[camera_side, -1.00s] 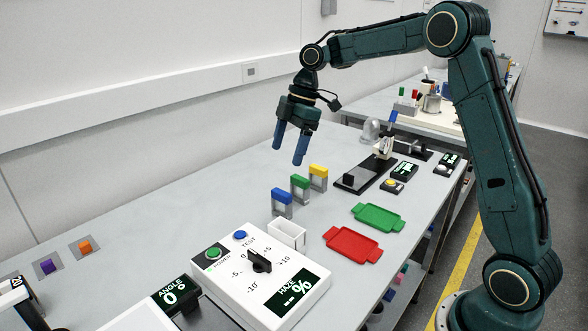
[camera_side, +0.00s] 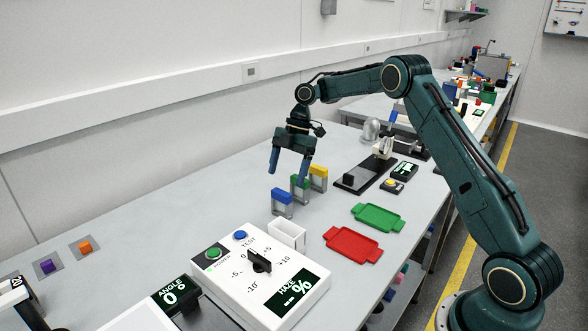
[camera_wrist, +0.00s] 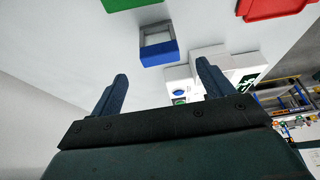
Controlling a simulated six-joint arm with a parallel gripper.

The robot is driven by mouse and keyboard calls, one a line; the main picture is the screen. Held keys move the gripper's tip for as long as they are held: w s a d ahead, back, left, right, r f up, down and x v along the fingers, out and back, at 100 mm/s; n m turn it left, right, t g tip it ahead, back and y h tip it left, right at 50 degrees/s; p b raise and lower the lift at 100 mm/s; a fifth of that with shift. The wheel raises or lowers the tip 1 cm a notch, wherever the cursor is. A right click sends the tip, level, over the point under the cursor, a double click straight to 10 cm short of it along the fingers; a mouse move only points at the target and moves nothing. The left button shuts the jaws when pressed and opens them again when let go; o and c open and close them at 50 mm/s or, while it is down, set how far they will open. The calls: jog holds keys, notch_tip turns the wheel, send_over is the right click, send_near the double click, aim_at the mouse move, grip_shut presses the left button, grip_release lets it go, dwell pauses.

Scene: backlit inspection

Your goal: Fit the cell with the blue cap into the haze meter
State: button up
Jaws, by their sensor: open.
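The cell with the blue cap (camera_side: 282,197) stands upright on the bench, nearest the haze meter in a row of three cells. In the wrist view the blue cell (camera_wrist: 158,50) shows just beyond the fingertips, near the middle. The haze meter (camera_side: 268,283) is a white box with a dial, buttons and a dark display; a white open-topped holder (camera_side: 288,236) sits at its back edge. My gripper (camera_side: 288,176) is open and empty, pointing down above the blue and green cells. Its two fingers also show in the wrist view (camera_wrist: 162,70), apart.
Cells with green (camera_side: 299,181) and yellow (camera_side: 318,170) caps stand close behind the blue one. A red tray (camera_side: 353,245) and a green tray (camera_side: 378,218) lie to the right. A black fixture (camera_side: 358,178) stands behind. The bench left of the cells is clear.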

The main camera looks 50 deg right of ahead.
aim_at(282, 192)
jog(key=shift+x, duration=0.9)
jog(key=shift+x, duration=2.55)
jog(key=c, duration=1.4)
jog(key=shift+r, duration=0.2)
jog(key=shift+r, duration=4.9)
